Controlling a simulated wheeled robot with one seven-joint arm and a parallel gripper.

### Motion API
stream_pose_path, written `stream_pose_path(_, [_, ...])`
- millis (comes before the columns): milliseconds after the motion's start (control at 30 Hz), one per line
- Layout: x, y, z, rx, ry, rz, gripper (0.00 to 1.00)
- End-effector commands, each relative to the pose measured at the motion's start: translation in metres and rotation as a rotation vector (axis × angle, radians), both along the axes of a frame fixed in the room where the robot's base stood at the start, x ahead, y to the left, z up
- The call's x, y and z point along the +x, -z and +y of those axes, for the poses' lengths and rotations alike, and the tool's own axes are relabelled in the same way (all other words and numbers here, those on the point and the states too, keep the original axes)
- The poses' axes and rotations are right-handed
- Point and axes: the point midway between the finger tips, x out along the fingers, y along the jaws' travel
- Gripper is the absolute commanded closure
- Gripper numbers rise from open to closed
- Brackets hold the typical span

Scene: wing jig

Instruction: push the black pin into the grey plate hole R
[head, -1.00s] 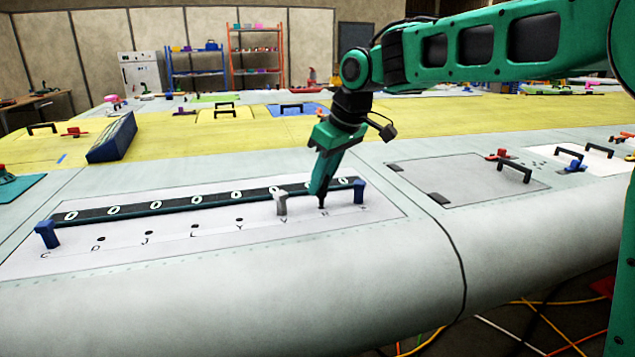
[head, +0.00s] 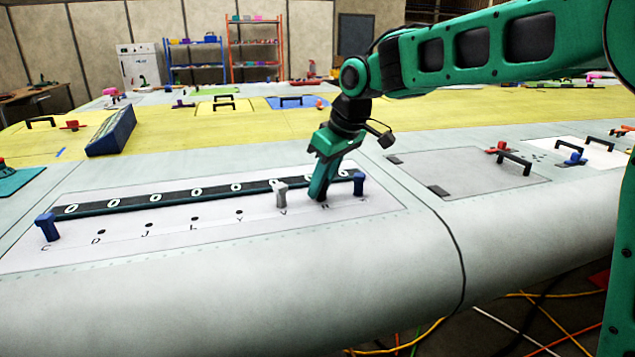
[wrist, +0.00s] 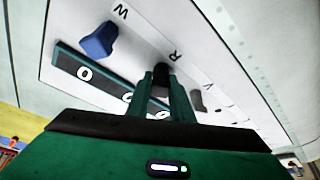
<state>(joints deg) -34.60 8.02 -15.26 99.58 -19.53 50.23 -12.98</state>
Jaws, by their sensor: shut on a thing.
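The pale grey plate (head: 165,242) lies on the wing with a row of lettered holes. My gripper (head: 318,197) is shut on the black pin, low over the plate toward its right end. In the wrist view the black pin (wrist: 162,70) shows between the fingertips, right beside the letter R (wrist: 175,57). The fingers nearly reach the plate surface. The pin's lower end and hole R itself are hidden, so I cannot tell how deep the pin sits.
A grey peg (head: 281,195) stands close left of my gripper, near letter V. A blue peg (head: 359,184) stands to its right, another blue one (head: 46,228) at the far left. A dark strip with white rings (head: 150,208) runs behind the holes.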

Motion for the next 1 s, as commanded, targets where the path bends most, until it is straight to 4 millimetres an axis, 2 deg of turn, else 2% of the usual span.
stream_pose_path(200, [0.000,0.000,0.000,0.000,0.000,0.000,1.00])
stream_pose_path(233, [0.000,0.000,0.000,0.000,0.000,0.000,0.73])
stream_pose_path(300, [0.000,0.000,0.000,0.000,0.000,0.000,0.58])
stream_pose_path(667, [-0.001,-0.003,-0.001,0.000,0.000,0.000,0.58])
stream_pose_path(767, [-0.003,-0.013,-0.004,0.001,0.001,0.000,0.58])
stream_pose_path(1000, [-0.014,-0.053,-0.017,0.001,0.000,-0.002,0.58])
